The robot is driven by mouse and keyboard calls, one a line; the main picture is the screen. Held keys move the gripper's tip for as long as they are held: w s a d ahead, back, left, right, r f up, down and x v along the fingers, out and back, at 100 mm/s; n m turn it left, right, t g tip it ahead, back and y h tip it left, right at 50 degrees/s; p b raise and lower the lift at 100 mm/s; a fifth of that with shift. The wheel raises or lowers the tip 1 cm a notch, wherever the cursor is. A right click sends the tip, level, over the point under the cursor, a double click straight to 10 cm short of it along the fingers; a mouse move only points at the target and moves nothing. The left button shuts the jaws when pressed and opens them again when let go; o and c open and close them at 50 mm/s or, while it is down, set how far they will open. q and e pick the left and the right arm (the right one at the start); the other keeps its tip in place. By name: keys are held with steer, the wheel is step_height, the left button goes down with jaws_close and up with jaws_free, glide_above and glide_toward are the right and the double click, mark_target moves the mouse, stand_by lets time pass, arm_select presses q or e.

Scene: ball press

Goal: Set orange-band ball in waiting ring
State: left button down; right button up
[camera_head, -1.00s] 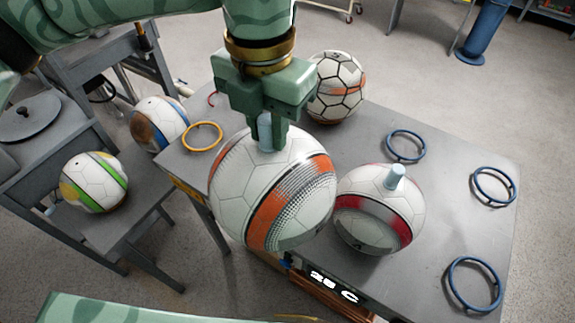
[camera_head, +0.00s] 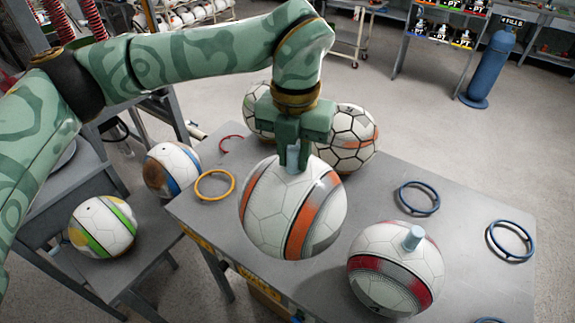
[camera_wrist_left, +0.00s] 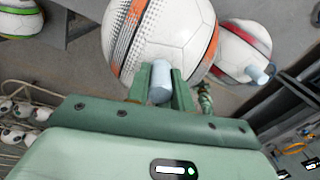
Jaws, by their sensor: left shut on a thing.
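The orange-band ball (camera_head: 270,212) is white with orange and grey bands and a pale blue peg (camera_head: 293,160) on top. My left gripper (camera_head: 291,152) is shut on this peg, with the ball hanging below it over the table. The left wrist view shows the peg (camera_wrist_left: 159,82) between the fingers and the ball (camera_wrist_left: 172,35) beyond. A yellow ring (camera_head: 215,186), a red ring (camera_head: 232,143) and blue rings (camera_head: 419,197) (camera_head: 511,241) lie empty on the table. I cannot tell which one is the waiting ring. My right gripper is not in view.
A red-band ball (camera_head: 372,263) with a peg stands on the table (camera_head: 455,245) at front right. A black-lined ball (camera_head: 352,138) and another ball (camera_head: 256,105) are behind. Green-striped (camera_head: 92,235) and blue-brown (camera_head: 168,165) balls sit at left.

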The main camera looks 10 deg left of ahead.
arm_select(q)
steer(key=w+f, duration=0.2)
steer(key=w+a+f, duration=0.1)
steer(key=w+f, duration=0.1)
steer(key=w+a+f+p, duration=0.1)
steer(key=w+f, duration=0.1)
steer(key=shift+w+a+f, duration=0.15)
steer(key=shift+w+f, duration=0.05)
steer(key=shift+f, duration=0.05)
step_height(320, 180, down, 4)
steer(key=shift+w+r+p, duration=0.15)
steer(key=shift+r+p, duration=0.1)
steer(key=shift+p, duration=0.25)
steer(key=shift+f, duration=0.3)
steer(key=c, duration=1.2)
jaws_free()
steer(key=shift+c, duration=0.2)
